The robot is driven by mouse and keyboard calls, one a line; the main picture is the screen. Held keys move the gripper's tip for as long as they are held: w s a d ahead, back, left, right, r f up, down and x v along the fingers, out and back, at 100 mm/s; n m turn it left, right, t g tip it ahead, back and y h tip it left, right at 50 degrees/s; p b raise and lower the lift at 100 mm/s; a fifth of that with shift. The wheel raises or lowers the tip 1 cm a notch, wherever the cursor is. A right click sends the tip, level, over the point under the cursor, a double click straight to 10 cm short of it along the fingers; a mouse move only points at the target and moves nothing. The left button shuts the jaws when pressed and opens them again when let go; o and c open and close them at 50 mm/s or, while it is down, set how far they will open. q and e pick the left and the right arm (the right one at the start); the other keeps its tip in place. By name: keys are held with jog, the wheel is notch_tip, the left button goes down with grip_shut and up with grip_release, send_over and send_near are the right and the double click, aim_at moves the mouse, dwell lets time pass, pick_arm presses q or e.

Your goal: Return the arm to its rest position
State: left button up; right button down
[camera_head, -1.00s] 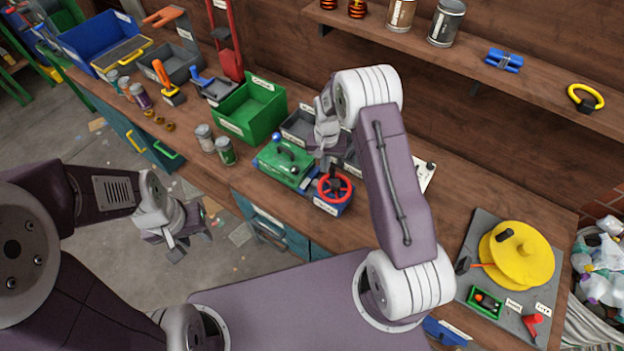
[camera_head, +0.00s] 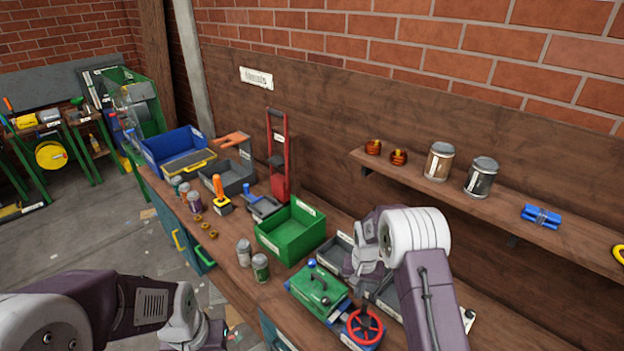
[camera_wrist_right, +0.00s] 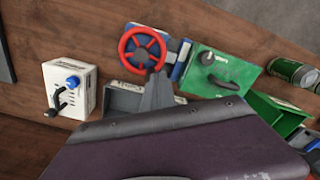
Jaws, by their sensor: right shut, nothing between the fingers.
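My right arm reaches over the workbench (camera_head: 232,283) from the lower right in the head view. In the right wrist view the narrow fingers (camera_wrist_right: 158,92) are together and empty, close to the red wheel (camera_wrist_right: 142,50) in the picture. My left arm is low at the left. Its gripper (camera_head: 212,334) is partly cut off by the bottom edge, so its jaws cannot be judged.
A green bin (camera_head: 283,246) and two cans stand left of the right gripper. A shelf (camera_head: 505,212) with cans and a blue item runs behind my right arm. A white box with a crank (camera_wrist_right: 70,88) shows in the right wrist view. Floor lies open at the left.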

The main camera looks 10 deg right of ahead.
jog(key=s+a+r+t+b, duration=0.1)
jog(key=s+r+t+b, duration=0.1)
jog(key=s+r+b, duration=0.45)
jog(key=s+f+n+b, duration=0.3)
jog(key=s+f, duration=0.1)
jog(key=s, duration=0.9)
jog(key=shift+s+a+n+g, duration=0.15)
jog(key=shift+a+n+g, duration=0.2)
jog(key=shift+n+g, duration=0.05)
jog(key=shift+s, duration=0.2)
jog(key=shift+w, duration=0.15)
dwell(0.8)
